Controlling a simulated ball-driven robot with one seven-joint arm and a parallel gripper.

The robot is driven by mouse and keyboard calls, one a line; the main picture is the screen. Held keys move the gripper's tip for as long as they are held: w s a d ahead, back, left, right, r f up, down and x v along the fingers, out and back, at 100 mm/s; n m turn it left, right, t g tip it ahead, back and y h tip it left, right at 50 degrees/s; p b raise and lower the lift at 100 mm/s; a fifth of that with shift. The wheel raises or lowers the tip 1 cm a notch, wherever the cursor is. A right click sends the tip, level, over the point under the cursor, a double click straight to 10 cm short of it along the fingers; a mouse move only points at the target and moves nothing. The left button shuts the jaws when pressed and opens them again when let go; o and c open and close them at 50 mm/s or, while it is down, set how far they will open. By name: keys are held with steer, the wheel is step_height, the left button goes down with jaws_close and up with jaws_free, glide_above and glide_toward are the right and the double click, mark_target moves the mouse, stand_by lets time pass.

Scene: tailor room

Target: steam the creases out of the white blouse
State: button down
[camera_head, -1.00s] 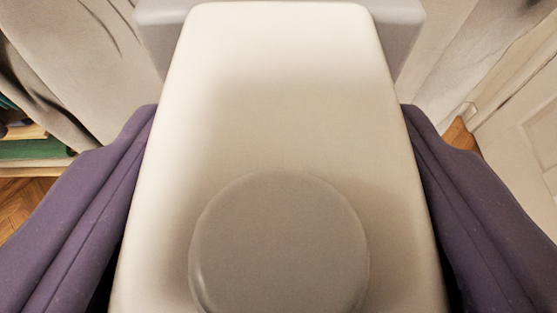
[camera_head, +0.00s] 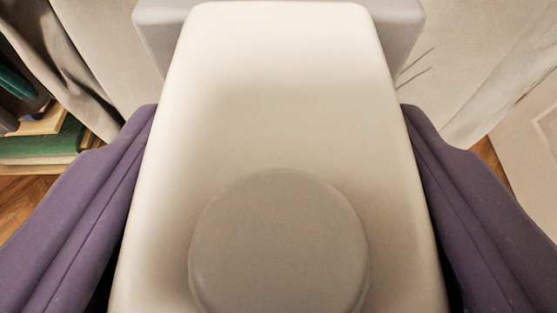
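My gripper (camera_head: 278,115) has purple fingers on both sides of a cream hand steamer (camera_head: 285,110). They are shut on its body. The steamer has a round grey cap (camera_head: 278,245) near me and a grey head (camera_head: 410,35) at its far end. Beyond it hangs pale cloth that looks like the white blouse (camera_head: 440,45). It shows to the right of the head, with a few thin dark crease lines, and as a smooth part on the left (camera_head: 105,55). The middle of the cloth is hidden behind the steamer. I cannot tell whether the head touches it.
Draped grey cloth (camera_head: 65,65) hangs at the left. Below it is a low shelf with a green item (camera_head: 45,148) on it. A pale panelled door (camera_head: 530,150) stands at the right. Bits of wooden floor show on both sides.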

steer(key=a+f, duration=0.2)
steer(key=a, duration=0.4)
steer(key=shift+w+a+f, duration=0.15)
steer(key=shift+a+f, duration=0.1)
steer(key=shift+f, duration=0.05)
stand_by(3.1)
steer(key=shift+d+f+b, duration=0.55)
steer(key=shift+d+b, duration=0.35)
steer(key=shift+d, duration=0.35)
steer(key=shift+d+f+b, duration=0.5)
steer(key=shift+d+b, duration=0.4)
steer(key=shift+d, duration=0.4)
steer(key=shift+d+f+b, duration=0.55)
steer(key=shift+d+b, duration=0.35)
steer(key=shift+d, duration=0.35)
steer(key=d+f, duration=0.3)
steer(key=d, duration=0.5)
steer(key=shift+s, duration=0.25)
